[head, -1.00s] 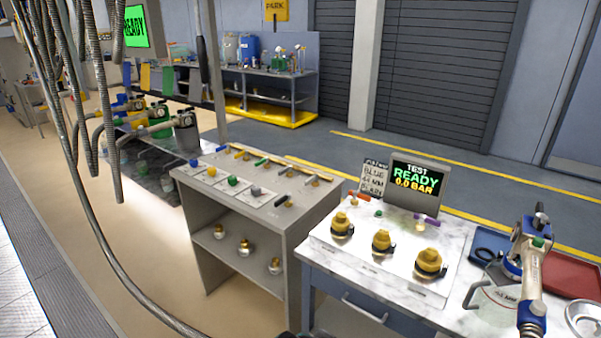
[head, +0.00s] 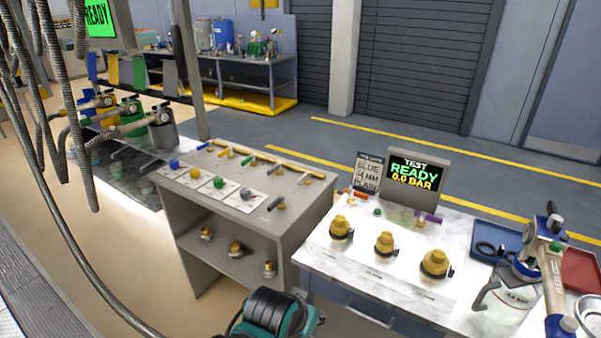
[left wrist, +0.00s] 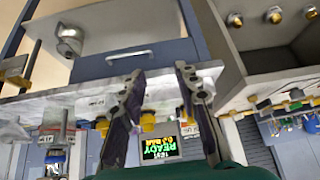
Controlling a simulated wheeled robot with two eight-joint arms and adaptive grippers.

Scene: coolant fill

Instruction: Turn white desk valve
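The marble desk (head: 330,262) carries three brass-yellow fittings (head: 384,244) in a row. Behind them are an orange handle (head: 354,193), a small green knob (head: 376,212) and a purple handle (head: 428,217). I cannot make out a white valve handle against the pale top. A teal and black part of mine shows at the bottom edge of the head view, left of the desk; its fingers are hidden there. In the left wrist view my left gripper (left wrist: 158,74) is open and empty, facing the desk's front, which appears upside down. My right gripper is not in view.
A test display (head: 415,172) and a sign (head: 367,172) stand at the desk's back. A grey cabinet (head: 170,215) with coloured valves adjoins its left. A nozzle (head: 550,265), a blue tray (head: 492,238) and a red tray (head: 582,275) occupy its right. Hoses hang at left.

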